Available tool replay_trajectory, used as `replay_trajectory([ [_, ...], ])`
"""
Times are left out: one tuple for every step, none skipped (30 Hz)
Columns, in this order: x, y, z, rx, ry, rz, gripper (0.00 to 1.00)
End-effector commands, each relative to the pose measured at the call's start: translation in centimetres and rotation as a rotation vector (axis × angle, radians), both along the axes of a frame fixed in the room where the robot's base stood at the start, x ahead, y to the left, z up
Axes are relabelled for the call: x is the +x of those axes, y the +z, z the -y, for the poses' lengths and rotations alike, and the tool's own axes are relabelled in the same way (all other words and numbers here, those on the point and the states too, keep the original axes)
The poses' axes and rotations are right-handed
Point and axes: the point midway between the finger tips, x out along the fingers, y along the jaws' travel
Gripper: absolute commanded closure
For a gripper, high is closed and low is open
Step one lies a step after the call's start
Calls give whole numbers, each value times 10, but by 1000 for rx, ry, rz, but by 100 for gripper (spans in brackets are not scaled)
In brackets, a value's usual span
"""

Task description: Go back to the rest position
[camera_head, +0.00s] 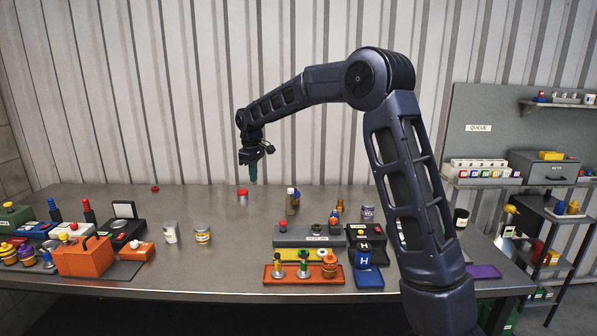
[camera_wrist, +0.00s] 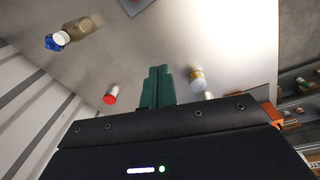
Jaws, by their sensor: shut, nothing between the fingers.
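My gripper (camera_head: 253,174) hangs from my raised arm above the back middle of the grey metal table (camera_head: 215,275). Its fingers point down and are clear of the tabletop. In the wrist view the two green fingers (camera_wrist: 157,86) are together with nothing between them. A small jar with a red lid (camera_head: 242,194) stands on the table just left of and below the fingertips.
Orange (camera_head: 285,274) and grey (camera_head: 305,237) trays with knobbed parts sit at the front middle. An orange box (camera_head: 85,257) and several devices crowd the left end. Shelves (camera_head: 560,215) stand at right. The corrugated wall is behind.

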Motion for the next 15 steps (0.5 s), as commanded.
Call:
replay_trajectory([
  [-4,13,21,5,-35,11,100],
  [-6,18,32,7,-55,16,100],
  [-10,26,46,10,-82,24,100],
  [-13,31,57,13,-103,28,100],
  [-16,36,67,16,-123,33,100],
  [-20,43,81,21,-149,40,100],
  [-24,47,91,24,-170,44,100],
  [-27,51,102,27,-190,49,100],
  [-33,57,116,30,-217,55,100],
  [-37,61,126,34,-238,61,100],
  [-41,65,136,36,-259,65,100],
  [-48,70,150,40,-286,71,100],
  [-52,73,160,44,-307,77,100],
  [-57,76,170,47,-327,81,100],
  [-64,80,183,52,-355,88,100],
])
